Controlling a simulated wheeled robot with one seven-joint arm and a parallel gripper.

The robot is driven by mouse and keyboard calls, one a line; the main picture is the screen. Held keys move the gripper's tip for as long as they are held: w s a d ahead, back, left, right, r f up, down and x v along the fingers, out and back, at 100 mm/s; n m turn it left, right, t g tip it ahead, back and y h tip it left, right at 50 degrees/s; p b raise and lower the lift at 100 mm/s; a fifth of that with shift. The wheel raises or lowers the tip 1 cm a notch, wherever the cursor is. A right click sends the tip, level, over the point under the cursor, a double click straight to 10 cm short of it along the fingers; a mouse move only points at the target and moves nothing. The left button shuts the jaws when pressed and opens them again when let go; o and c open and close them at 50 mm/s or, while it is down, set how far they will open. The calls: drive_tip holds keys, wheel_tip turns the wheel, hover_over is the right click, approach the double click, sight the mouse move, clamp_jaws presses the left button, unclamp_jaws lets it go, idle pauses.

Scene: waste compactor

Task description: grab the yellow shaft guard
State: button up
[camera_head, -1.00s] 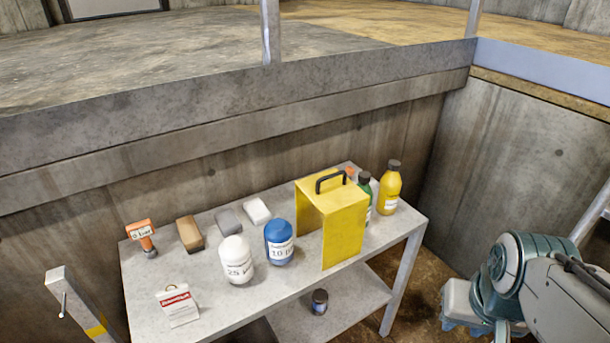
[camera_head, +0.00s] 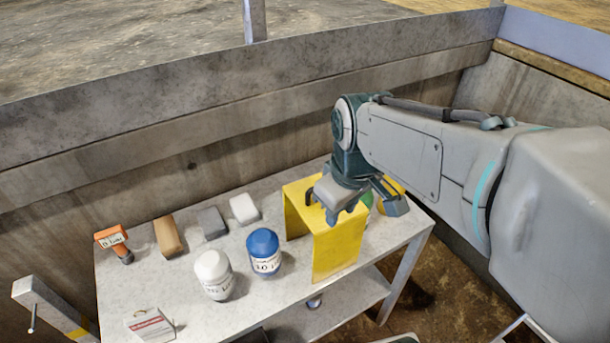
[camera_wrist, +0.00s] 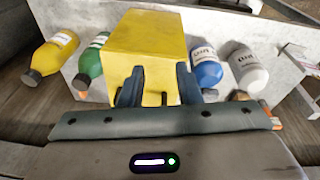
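The yellow shaft guard (camera_head: 336,252) is a bent sheet cover standing on the grey table (camera_head: 200,318). My gripper (camera_head: 362,203) is above the guard's top and hides part of it, including most of the black handle. In the wrist view, the guard (camera_wrist: 145,42) lies straight ahead of my gripper (camera_wrist: 159,72). The two dark fingers are apart, with a small black piece, probably the handle, low between them. I cannot tell whether the fingers touch the guard.
Several small blocks and an orange tool (camera_head: 113,242) are farther left. A concrete wall runs behind the table.

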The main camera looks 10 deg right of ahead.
drive_tip(key=w+a+r+n+g+p, duration=0.15)
drive_tip(key=w+r+n+p, duration=0.35)
drive_tip(key=w+r+n, duration=0.8)
drive_tip(key=s+f+n, duration=0.1)
drive_tip(key=f, duration=0.2)
drive_tip(key=s+f+n, duration=0.1)
drive_tip(key=f, duration=0.3)
drive_tip(key=s+f, duration=0.1)
drive_tip(key=f, duration=0.3)
drive_tip(key=shift+d+f+n+g+p, duration=0.25)
drive_tip(key=shift+d+n+p, duration=0.05)
drive_tip(key=shift+n+p, duration=0.1)
drive_tip(key=shift+d+f+p, duration=0.15)
drive_tip(key=shift+f+p, duration=0.15)
drive_tip(key=shift+f, duration=1.05)
drive_tip(key=shift+d+f+p, duration=0.1)
drive_tip(key=shift+f+p, duration=0.2)
drive_tip(key=shift+f, duration=1.05)
clamp_jaws()
drive_tip(key=shift+w+r, duration=0.15)
drive_tip(key=shift+r, duration=0.05)
